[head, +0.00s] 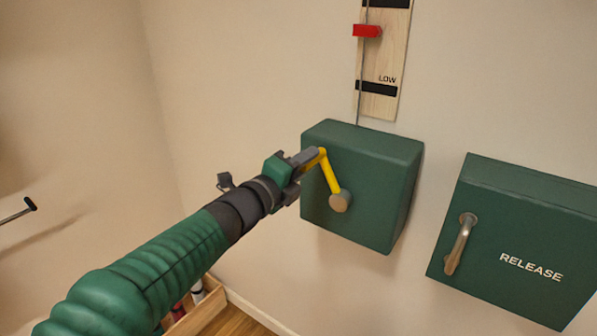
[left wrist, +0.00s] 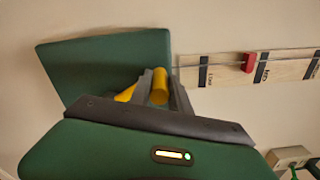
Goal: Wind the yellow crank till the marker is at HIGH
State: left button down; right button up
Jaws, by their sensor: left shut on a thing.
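My left gripper (head: 308,158) is shut on the handle of the yellow crank (head: 331,176). The crank arm points up and slightly left from its round tan hub (head: 340,202) on the face of a green box (head: 385,165). In the left wrist view, the yellow handle (left wrist: 160,86) shows between the fingers. The red marker (head: 367,31) is on a thin rod along a wooden board (head: 380,108). It is above the LOW band (head: 376,88) and below another dark band. The left wrist view shows the marker (left wrist: 248,62) just short of the middle band (left wrist: 261,67). HIGH is not readable. My right gripper is not in view.
A green RELEASE box (head: 531,240) with a metal lever (head: 460,243) is on the wall to the right. A black-ended rod (head: 17,210) juts out at the far left. A wooden tray (head: 205,312) is on the floor below my left arm.

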pick_arm(q)
jog(key=shift+s+d+r+m, duration=0.25)
jog(key=shift+d+r+m, duration=0.05)
jog(key=shift+d+r, duration=0.1)
jog(key=shift+f, duration=0.1)
jog(key=c, duration=1.4)
grip_release()
jog(key=shift+o, duration=1)
jog(key=shift+d+f, duration=0.1)
jog(key=shift+d, duration=0.2)
jog(key=v, duration=1.6)
jog(key=shift+s+a+b, duration=0.25)
jog(key=shift+a+b, duration=0.05)
